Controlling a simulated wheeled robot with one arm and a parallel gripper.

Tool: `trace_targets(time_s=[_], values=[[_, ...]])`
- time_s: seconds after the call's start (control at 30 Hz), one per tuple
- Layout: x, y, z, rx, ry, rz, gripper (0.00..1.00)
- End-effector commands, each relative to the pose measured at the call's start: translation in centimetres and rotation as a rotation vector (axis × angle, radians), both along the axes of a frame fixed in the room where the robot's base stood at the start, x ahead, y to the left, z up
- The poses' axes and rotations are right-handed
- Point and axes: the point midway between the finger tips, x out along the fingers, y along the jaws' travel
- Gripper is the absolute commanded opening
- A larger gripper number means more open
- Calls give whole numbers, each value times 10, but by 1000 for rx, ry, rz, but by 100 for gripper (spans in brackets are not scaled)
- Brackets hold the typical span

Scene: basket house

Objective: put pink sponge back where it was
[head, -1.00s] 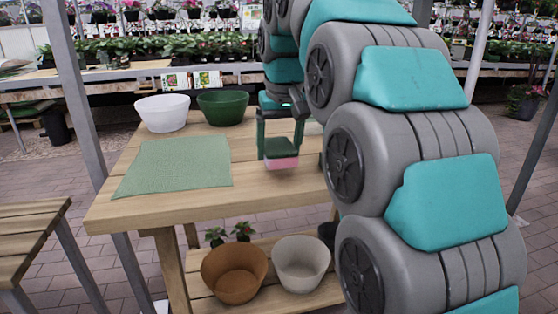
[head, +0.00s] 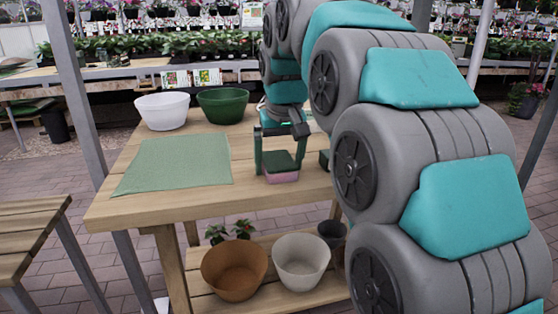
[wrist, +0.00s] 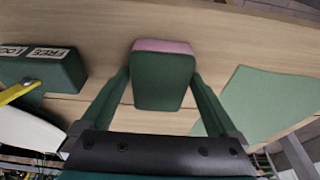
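The pink sponge (head: 282,177) has a dark green upper layer and a pink lower layer. It is low over the bare wooden table top, right of the green mat; I cannot tell whether it touches the wood. My gripper (head: 280,160) points down with one finger on each side of it. In the wrist view, the sponge (wrist: 163,80) fills the space between the fingertips (wrist: 162,78), green face toward the camera and a pink edge at the far side. The fingers appear closed on its sides.
A green mat (head: 178,163) lies left on the table (head: 130,208). A white bowl (head: 162,110) and a green bowl (head: 223,105) stand behind it. A dark green block with lettering (wrist: 45,68) is left in the wrist view. Pots (head: 234,270) stand on the lower shelf.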

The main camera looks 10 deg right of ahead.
Motion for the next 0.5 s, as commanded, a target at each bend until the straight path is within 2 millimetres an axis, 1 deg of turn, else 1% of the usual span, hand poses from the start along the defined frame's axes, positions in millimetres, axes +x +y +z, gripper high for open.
trace_targets(time_s=[0.27,0.37,0.5], values=[[0,0,1,0,0,0,100],[0,0,6,0,-3,0,100],[-3,0,18,0,-1,0,100]])
